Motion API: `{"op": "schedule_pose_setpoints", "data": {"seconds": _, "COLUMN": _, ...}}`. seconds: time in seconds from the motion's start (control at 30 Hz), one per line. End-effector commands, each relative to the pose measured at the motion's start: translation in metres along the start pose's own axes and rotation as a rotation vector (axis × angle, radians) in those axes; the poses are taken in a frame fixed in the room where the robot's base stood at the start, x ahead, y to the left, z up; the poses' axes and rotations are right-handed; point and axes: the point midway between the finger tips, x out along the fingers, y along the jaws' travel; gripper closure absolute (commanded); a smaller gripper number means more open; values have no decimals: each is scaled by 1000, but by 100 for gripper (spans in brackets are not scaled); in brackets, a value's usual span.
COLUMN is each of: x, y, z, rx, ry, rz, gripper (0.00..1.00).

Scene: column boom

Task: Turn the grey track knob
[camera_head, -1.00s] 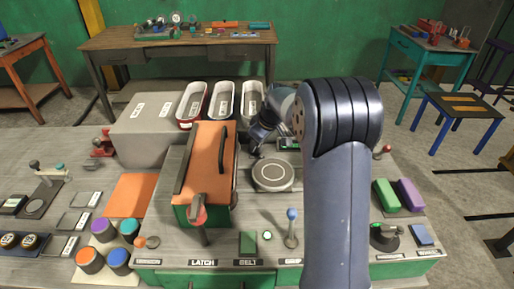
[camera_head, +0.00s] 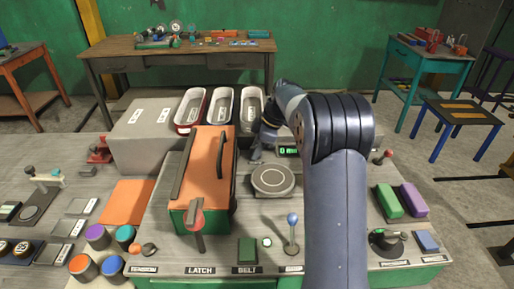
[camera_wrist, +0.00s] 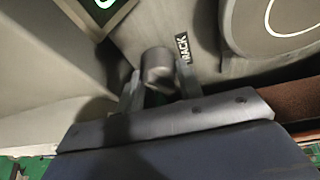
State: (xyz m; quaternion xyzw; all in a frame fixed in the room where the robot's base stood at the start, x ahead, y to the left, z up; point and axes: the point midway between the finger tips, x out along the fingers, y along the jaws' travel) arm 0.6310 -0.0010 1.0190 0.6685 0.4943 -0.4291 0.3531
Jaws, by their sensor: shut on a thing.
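The grey track knob (camera_wrist: 157,66) is a short, dark grey cylinder beside the "TRACK" label (camera_wrist: 183,48) in the wrist view. My gripper (camera_wrist: 158,85) has one finger on each side of the knob and is shut on it. In the head view my gripper (camera_head: 256,154) is small and partly hidden by my own arm, beside the round grey disc (camera_head: 273,181) on the panel. The knob itself cannot be made out in the head view.
A green-lit display (camera_head: 288,151) is close to my gripper. An orange-topped box (camera_head: 209,165) with a black handle stands to the left. Several white-lined bins (camera_head: 220,107) stand behind. A blue-tipped lever (camera_head: 292,232) rises at the front.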

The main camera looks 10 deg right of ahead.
Motion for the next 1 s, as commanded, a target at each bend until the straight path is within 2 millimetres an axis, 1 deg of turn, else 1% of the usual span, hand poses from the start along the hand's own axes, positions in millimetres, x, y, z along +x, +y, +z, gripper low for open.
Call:
{"op": "schedule_pose_setpoints", "data": {"seconds": 0.37, "x": 0, "y": 0, "z": 0, "rx": -5, "ry": -1, "rz": 0, "gripper": 88}}
{"op": "schedule_pose_setpoints", "data": {"seconds": 0.4, "x": 0, "y": 0, "z": 0, "rx": -4, "ry": -1, "rz": 0, "gripper": 64}}
{"op": "schedule_pose_setpoints", "data": {"seconds": 0.63, "x": 0, "y": 0, "z": 0, "rx": -4, "ry": 0, "rz": 0, "gripper": 45}}
{"op": "schedule_pose_setpoints", "data": {"seconds": 0.67, "x": 0, "y": 0, "z": 0, "rx": -4, "ry": 0, "rz": -1, "gripper": 43}}
{"op": "schedule_pose_setpoints", "data": {"seconds": 0.87, "x": 0, "y": 0, "z": 0, "rx": -3, "ry": 0, "rz": -1, "gripper": 43}}
{"op": "schedule_pose_setpoints", "data": {"seconds": 1.0, "x": -8, "y": 1, "z": 0, "rx": -4, "ry": 0, "rz": 2, "gripper": 43}}
